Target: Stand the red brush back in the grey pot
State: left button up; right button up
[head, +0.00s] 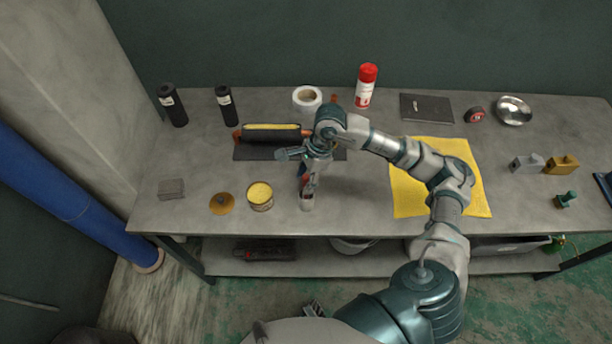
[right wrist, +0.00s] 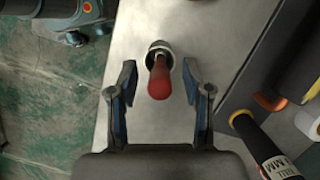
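The red brush (right wrist: 159,82) shows in the right wrist view with its red handle toward the camera. Its far end meets the mouth of the small grey pot (right wrist: 160,46); how deep it sits there I cannot tell. In the head view the pot (head: 307,203) stands near the front edge of the bench. My right gripper (right wrist: 158,75) is open, one finger on each side of the handle, with a gap on both sides. In the head view this gripper (head: 306,180) is just above the pot. A small dark part low in the head view may be my left gripper (head: 314,308); its state is unclear.
A yellow-topped tin (head: 260,196) stands just left of the pot. A black roller-like tool (head: 270,133) lies on a dark mat behind it. A yellow cloth (head: 408,200) lies to the right. The bench between pot and cloth is clear.

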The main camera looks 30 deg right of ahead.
jog(key=shift+d+r, duration=0.2)
jog(key=shift+r, duration=0.2)
pick_arm(q)
jog(key=shift+s+a, duration=0.2)
pick_arm(e)
jog(key=v, duration=1.1)
jog(key=shift+w, duration=0.1)
pick_arm(q)
jog(key=shift+w+d, duration=0.2)
